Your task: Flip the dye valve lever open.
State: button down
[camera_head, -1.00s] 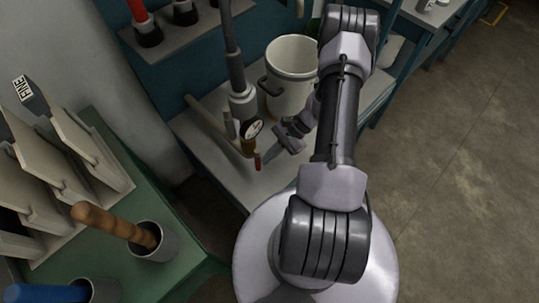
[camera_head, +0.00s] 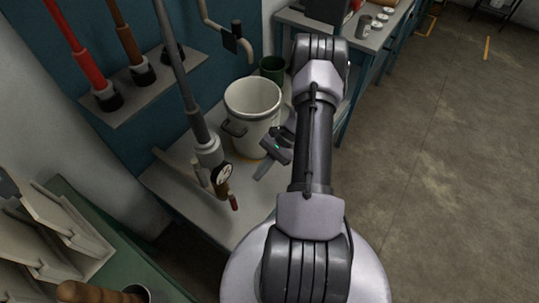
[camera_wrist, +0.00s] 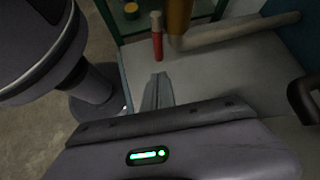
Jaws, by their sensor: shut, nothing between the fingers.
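The dye valve has a brass body (camera_head: 222,189) under a round white gauge, at the lower end of a grey vertical pipe. Its red lever (camera_head: 234,202) sticks out from it, low over the grey bench. In the wrist view the red lever (camera_wrist: 158,46) stands upper middle, pointing toward my fingertips, beside the brass body (camera_wrist: 179,16). My gripper (camera_head: 259,177) is shut and empty, to the right of the lever with a visible gap. In the wrist view its closed fingertips (camera_wrist: 159,77) lie just below the lever's end in the picture, apart from it.
A white pot (camera_head: 252,110) with dark handles stands on the bench (camera_head: 180,205) behind my gripper. A green container (camera_head: 272,68) is behind it. A pale pipe (camera_wrist: 240,30) runs from the valve. A green rack table (camera_head: 75,215) is at the left.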

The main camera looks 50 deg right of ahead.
jog(key=p+v, duration=0.1)
jog(key=v, duration=0.5)
jog(key=shift+d, duration=0.25)
jog(key=shift+s+r, duration=0.1)
jog(key=shift+r, duration=0.05)
